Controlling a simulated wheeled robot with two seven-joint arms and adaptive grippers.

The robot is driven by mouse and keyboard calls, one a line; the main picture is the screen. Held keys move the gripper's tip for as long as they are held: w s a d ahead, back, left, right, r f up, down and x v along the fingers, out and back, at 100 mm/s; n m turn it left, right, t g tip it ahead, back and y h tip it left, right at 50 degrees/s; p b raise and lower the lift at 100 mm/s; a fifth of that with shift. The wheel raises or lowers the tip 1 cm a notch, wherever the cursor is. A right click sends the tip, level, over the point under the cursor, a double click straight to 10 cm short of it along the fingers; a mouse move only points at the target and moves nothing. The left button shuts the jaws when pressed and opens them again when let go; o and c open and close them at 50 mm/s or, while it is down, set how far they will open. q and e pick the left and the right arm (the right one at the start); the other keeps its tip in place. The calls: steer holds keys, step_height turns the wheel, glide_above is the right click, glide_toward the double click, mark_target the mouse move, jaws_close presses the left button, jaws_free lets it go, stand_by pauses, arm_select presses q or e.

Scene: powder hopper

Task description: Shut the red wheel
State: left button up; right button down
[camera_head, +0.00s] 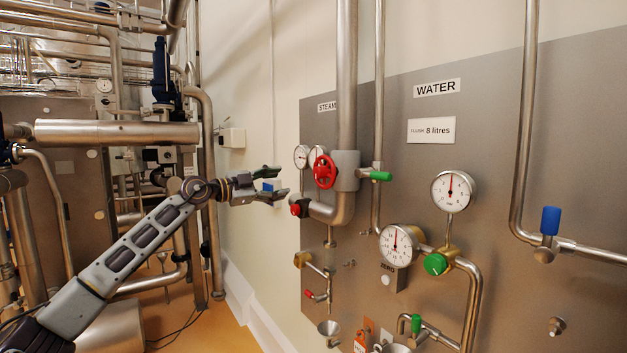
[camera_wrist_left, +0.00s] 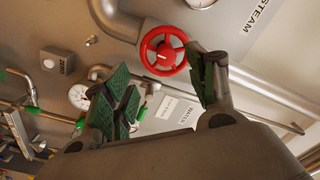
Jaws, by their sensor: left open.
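The red wheel (camera_head: 324,171) is a spoked handwheel on a steel pipe valve, at the left part of the grey panel under the STEAM label. It also shows in the left wrist view (camera_wrist_left: 163,51), framed between the fingers and beyond them. My left gripper (camera_head: 281,181) is open and empty, to the left of the wheel at about its height, with its fingers pointing towards the panel. It is apart from the wheel. Its green-padded fingers also show in the left wrist view (camera_wrist_left: 168,88). My right gripper is not in view.
A red knob (camera_head: 300,208) sits just below the wheel. A thick vertical pipe (camera_head: 346,75) and a green-handled valve (camera_head: 381,176) stand to its right. Gauges (camera_head: 452,190) and a green knob (camera_head: 436,264) are farther right. A small wall box (camera_head: 232,138) is behind the gripper.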

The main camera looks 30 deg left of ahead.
arm_select(q)
steer(key=shift+s+d+r+m, duration=0.15)
steer(key=shift+s+d+r, duration=0.2)
steer(key=shift+r, duration=0.25)
steer(key=shift+s+d+r+m, duration=0.15)
steer(key=shift+s+d+r, duration=0.15)
steer(key=shift+r, duration=0.3)
steer(key=shift+a, duration=0.1)
